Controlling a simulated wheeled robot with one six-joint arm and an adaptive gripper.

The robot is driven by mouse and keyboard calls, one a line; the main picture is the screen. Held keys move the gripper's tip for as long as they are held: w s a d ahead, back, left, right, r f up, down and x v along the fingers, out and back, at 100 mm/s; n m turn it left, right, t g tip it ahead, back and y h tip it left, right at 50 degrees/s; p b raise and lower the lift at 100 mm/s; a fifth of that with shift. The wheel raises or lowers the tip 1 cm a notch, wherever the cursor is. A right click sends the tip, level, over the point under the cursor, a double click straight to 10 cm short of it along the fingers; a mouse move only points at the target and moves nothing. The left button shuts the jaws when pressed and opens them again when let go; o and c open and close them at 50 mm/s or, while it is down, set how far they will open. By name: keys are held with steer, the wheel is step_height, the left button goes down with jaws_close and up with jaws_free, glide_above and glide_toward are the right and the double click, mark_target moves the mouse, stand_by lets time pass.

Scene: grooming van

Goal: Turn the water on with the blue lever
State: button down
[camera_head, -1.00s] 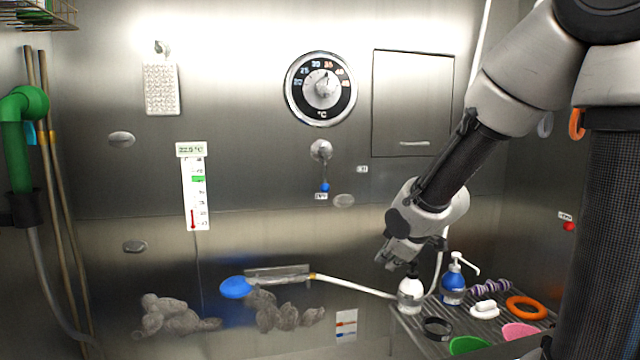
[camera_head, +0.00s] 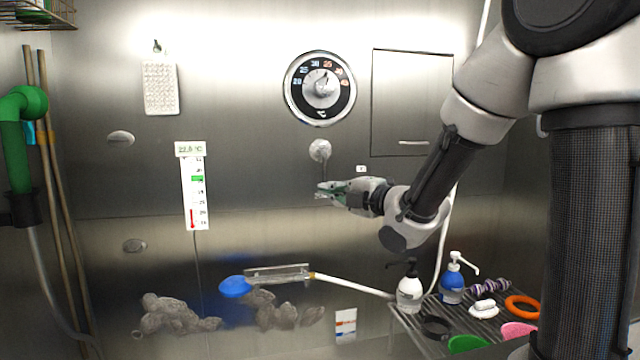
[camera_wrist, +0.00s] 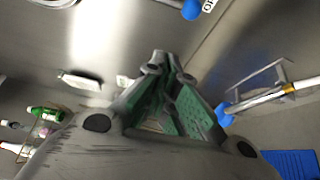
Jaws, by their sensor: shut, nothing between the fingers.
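The water lever hangs from a round grey hub (camera_head: 320,151) on the steel wall, below the dial. Its thin stem points down behind my gripper's fingertips, and its blue knob is hidden in the head view. In the wrist view a blue knob (camera_wrist: 192,9) shows at the top edge, next to a small white label (camera_wrist: 209,4). My gripper (camera_head: 322,190) is shut and empty, its fingers pointing left at the lever's lower end. In the wrist view the gripper (camera_wrist: 166,62) has the knob beyond its tips; I cannot tell whether they touch.
The temperature dial (camera_head: 320,87) is above the lever, and a small white label (camera_head: 361,169) is right of it. A blue shower head (camera_head: 236,287) lies on a wall holder below. A rack (camera_head: 405,325) with bottles and rings stands at lower right.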

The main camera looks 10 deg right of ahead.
steer(key=w+a, duration=0.1)
steer(key=w, duration=0.8)
steer(key=shift+w, duration=0.2)
steer(key=shift+d, duration=0.1)
stand_by(0.4)
